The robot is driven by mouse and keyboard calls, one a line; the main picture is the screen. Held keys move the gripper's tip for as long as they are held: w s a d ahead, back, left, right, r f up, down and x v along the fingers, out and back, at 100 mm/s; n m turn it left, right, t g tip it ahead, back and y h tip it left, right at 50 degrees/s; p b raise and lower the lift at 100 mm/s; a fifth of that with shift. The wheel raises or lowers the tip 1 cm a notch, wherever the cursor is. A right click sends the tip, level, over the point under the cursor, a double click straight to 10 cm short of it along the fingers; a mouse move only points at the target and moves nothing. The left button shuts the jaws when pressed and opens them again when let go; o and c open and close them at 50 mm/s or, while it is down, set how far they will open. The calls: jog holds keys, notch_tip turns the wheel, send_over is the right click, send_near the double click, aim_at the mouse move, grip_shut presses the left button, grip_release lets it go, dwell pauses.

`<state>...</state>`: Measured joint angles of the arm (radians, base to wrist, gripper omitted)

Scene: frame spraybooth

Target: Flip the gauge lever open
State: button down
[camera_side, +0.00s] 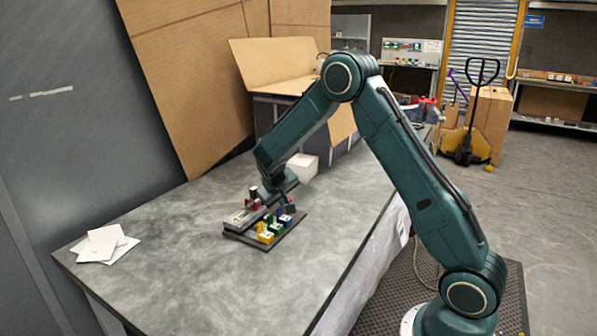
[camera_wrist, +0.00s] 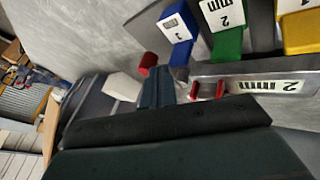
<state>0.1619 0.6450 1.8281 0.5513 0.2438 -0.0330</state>
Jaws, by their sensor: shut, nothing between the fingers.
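The gauge (camera_side: 243,218) is a light grey bar on a dark base on the table. In the wrist view its grey bar (camera_wrist: 235,70) carries a white "2 mm" label, with two short red pieces (camera_wrist: 220,90) beside it. A red cylinder (camera_wrist: 148,62) shows by my fingers; I cannot tell whether it is the lever's end. My gripper (camera_side: 270,203) is low over the far end of the gauge. Its fingers (camera_wrist: 158,85) are shut with nothing between them. Contact with the lever cannot be made out, and part of the gauge is hidden behind the gripper.
A blue block (camera_wrist: 175,35), a green block (camera_wrist: 224,28) and a yellow block (camera_wrist: 303,28) stand in a row beside the gauge. White papers (camera_side: 105,245) lie at the table's left. A white box (camera_side: 302,166) stands behind the gripper. The table's front is clear.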

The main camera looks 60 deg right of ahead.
jog(key=shift+s+d+n+t, duration=0.25)
jog(key=shift+d+n+t, duration=0.15)
jog(key=shift+d+n, duration=0.15)
dwell(0.4)
jog(key=shift+s+d+n+t+y, duration=0.2)
jog(key=shift+d+n+t+y, duration=0.2)
jog(key=shift+d+n, duration=0.25)
jog(key=d+n+y, duration=0.1)
jog(key=n, duration=0.1)
jog(key=d+n+t, duration=0.1)
jog(key=d+n, duration=0.1)
jog(key=shift+t+y, duration=0.3)
jog(key=shift+y, duration=0.1)
jog(key=d+n, duration=0.1)
jog(key=d+n+t+y, duration=0.1)
jog(key=n, duration=0.1)
jog(key=shift+w+d+y, duration=0.2)
jog(key=shift+w+y, duration=0.1)
jog(key=shift+w, duration=0.05)
jog(key=shift+w+d+n+y, duration=0.35)
jog(key=shift+d+n+y, duration=0.15)
jog(key=shift+n, duration=0.3)
jog(key=shift+w+d+n+y, duration=0.3)
jog(key=shift+d+n+y, duration=0.2)
jog(key=shift+n, duration=0.3)
jog(key=shift+r, duration=0.1)
jog(key=v, duration=0.9)
jog(key=shift+s+a+r, duration=0.2)
jog(key=shift+s, duration=0.2)
